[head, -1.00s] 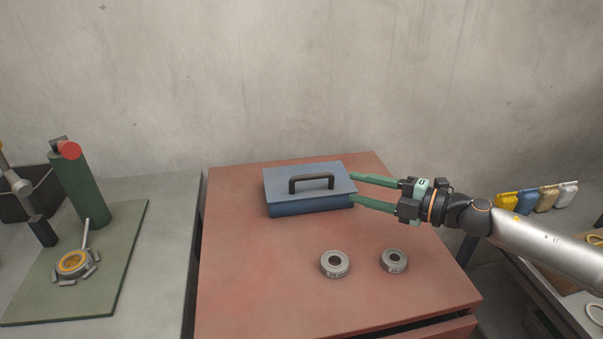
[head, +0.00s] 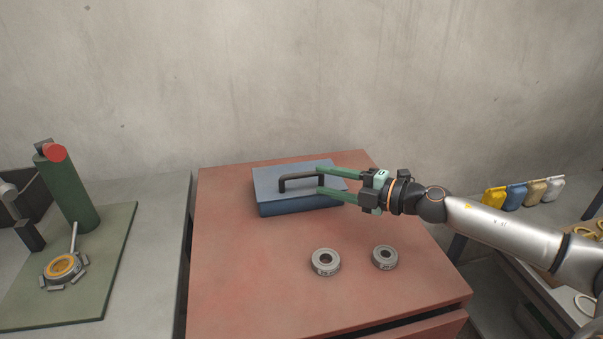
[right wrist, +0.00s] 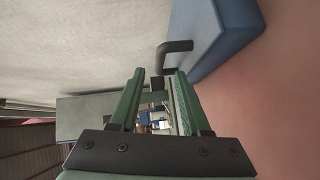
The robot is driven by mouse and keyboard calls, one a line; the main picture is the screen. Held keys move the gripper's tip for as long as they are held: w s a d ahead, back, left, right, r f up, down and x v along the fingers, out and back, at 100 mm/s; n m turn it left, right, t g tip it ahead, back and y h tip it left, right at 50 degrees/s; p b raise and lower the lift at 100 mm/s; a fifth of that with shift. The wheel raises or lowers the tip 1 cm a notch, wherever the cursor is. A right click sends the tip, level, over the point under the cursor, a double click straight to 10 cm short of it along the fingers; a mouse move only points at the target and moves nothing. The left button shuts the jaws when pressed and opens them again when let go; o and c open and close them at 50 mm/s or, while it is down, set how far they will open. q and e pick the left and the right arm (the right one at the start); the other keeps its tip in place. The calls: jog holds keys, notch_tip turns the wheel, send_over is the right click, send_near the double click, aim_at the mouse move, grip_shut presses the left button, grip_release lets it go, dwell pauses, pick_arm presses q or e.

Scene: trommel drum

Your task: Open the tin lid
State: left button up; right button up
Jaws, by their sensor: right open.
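The tin is a blue box (head: 300,205) with a flat blue lid (head: 268,177); the lid is shut. A black bar handle (head: 284,184) stands on the lid. My right gripper (head: 319,179) reaches in from the right above the lid, its green fingers open, one behind and one in front of the handle's right end. In the right wrist view the black handle (right wrist: 176,46) shows at the fingertips, with the blue tin (right wrist: 215,35) at upper right. Contact with the handle cannot be told. My left gripper is not in view.
The tin stands on a red cabinet top (head: 240,270). Two grey rings, one left (head: 325,262) and one right (head: 385,257), lie in front of it. A green cylinder (head: 68,190) stands on a board at left. Concrete wall is behind. The cabinet's front left is clear.

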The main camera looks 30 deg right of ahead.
aim_at(305, 176)
jog(key=shift+w+a+r+p, duration=0.1)
jog(key=shift+w+a+p, duration=0.25)
jog(key=shift+w, duration=0.3)
jog(key=p+x, duration=0.1)
jog(key=x, duration=0.2)
jog(key=shift+w+a, duration=0.25)
jog(key=shift+w, duration=0.05)
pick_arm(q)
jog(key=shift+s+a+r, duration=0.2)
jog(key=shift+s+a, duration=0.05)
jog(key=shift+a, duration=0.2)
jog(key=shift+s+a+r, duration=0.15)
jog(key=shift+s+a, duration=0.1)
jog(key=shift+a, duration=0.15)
pick_arm(e)
jog(key=shift+w+a+f, duration=0.35)
jog(key=shift+w+a, duration=0.05)
jog(key=shift+w, duration=0.25)
jog(key=shift+c, duration=0.3)
grip_shut()
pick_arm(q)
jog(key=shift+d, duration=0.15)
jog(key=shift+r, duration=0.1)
